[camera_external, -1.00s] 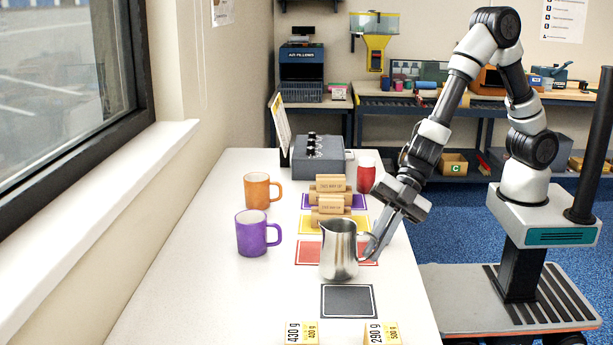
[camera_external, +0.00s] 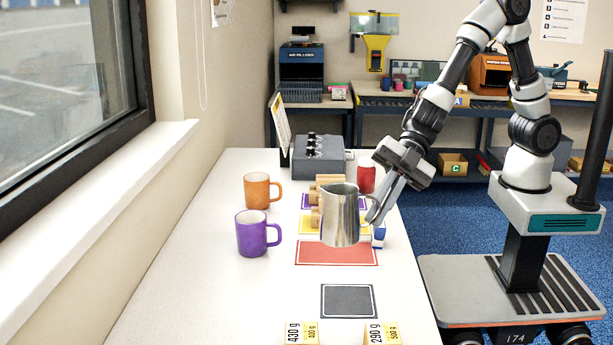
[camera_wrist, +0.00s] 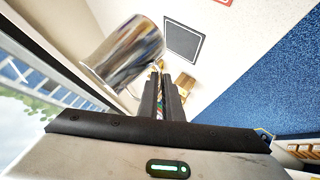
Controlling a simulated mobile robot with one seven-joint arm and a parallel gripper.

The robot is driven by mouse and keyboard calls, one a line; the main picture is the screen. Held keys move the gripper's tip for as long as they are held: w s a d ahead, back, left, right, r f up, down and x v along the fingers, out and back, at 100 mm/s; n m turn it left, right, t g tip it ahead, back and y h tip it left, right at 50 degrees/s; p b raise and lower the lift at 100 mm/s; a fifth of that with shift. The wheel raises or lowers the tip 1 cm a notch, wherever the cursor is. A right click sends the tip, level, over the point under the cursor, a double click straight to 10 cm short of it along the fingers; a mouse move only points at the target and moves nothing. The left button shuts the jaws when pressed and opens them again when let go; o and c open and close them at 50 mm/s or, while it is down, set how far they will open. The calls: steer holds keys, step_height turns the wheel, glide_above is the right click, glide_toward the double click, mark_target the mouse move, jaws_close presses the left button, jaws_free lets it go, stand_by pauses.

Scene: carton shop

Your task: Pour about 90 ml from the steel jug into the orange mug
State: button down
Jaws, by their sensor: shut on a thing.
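The steel jug (camera_external: 340,215) hangs upright above the table, over the far part of the red mat. My gripper (camera_external: 374,212) is shut on its handle, at the jug's right side. In the wrist view the jug (camera_wrist: 122,55) is at upper left, beside my gripper (camera_wrist: 158,75). The orange mug (camera_external: 257,191) stands upright on the table, left of and beyond the jug. Its inside cannot be seen well. The jug's contents are hidden.
A purple mug (camera_external: 252,234) stands nearer than the orange one, left of the jug. Wooden blocks (camera_external: 326,181), a red cup (camera_external: 366,178) and a grey box with knobs (camera_external: 318,158) are behind. A blue-and-white item (camera_external: 378,236) stands right of the jug. The table's left front is clear.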

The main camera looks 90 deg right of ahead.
steer(key=w+d+r+m+t+h+p, duration=0.1)
steer(key=w+d+m+h, duration=0.4)
steer(key=w, duration=0.7)
steer(key=w+d+m+t+h+p, duration=0.15)
steer(key=w+d+m+h, duration=0.35)
steer(key=w, duration=0.6)
steer(key=w+d+r+m+t+h, duration=0.1)
steer(key=w+d+m, duration=0.3)
steer(key=w+d, duration=0.55)
steer(key=a+f+m+g+h, duration=0.1)
steer(key=a+f+m+h, duration=0.2)
steer(key=a, duration=0.4)
step_height(320, 180, down, 3)
steer(key=shift+a+r+m+g+h, duration=0.15)
steer(key=shift+a+m+g+h, duration=0.05)
steer(key=shift+m+g+h, duration=0.25)
steer(key=shift+w, duration=0.2)
steer(key=shift+y, duration=0.25)
